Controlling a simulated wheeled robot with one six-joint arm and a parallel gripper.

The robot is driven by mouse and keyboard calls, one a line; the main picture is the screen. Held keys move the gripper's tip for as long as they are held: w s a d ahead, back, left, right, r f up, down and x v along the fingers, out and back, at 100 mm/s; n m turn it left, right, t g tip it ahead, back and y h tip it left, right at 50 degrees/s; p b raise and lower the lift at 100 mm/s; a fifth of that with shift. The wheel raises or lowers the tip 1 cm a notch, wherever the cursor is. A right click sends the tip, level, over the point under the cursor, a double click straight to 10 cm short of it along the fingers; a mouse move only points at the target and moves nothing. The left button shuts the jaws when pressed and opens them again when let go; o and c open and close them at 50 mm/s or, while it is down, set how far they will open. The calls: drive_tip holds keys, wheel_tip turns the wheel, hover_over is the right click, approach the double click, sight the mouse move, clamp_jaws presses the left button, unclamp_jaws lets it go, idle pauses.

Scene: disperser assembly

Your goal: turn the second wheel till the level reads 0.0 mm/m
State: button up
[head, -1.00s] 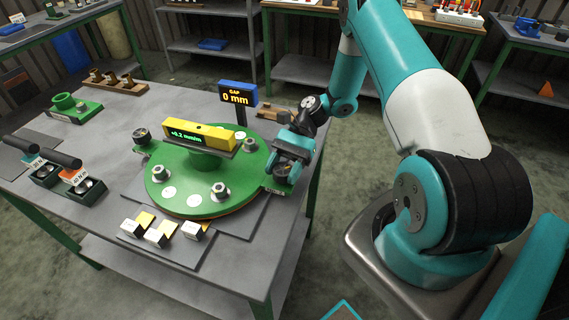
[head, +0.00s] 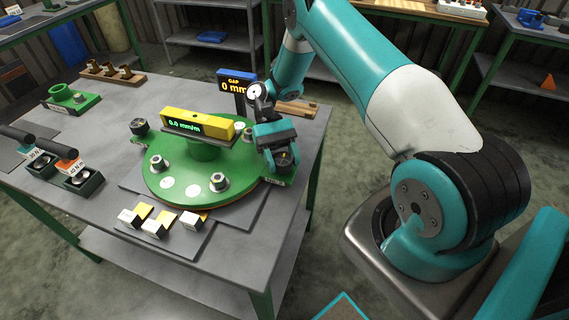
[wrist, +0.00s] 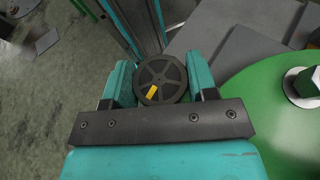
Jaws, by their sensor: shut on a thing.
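The yellow level (head: 205,123) lies across the hub of the round green plate (head: 160,190). Its green readout shows 0.0 mm/m. My gripper (head: 281,155) is at the plate's right edge, pointing down over the second wheel (head: 283,160). In the wrist view, the dark spoked wheel (wrist: 163,80) with a yellow mark sits between the teal fingers of my gripper (wrist: 160,72), which are shut on it. In the head view the gripper partly hides this wheel. Another dark wheel (head: 139,127) stands at the plate's left edge.
A display (head: 235,84) reads GAP 0 mm behind the plate, partly covered by my arm. Bolts with nuts (head: 219,182) stand on the plate. Several small blocks (head: 154,228) lie in front; torque tools (head: 78,172) stand at left.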

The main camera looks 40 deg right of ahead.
drive_tip(key=shift+n+h+b, duration=0.7)
drive_tip(key=shift+h+b, duration=0.1)
drive_tip(key=shift+b, duration=0.15)
drive_tip(key=o, duration=0.9)
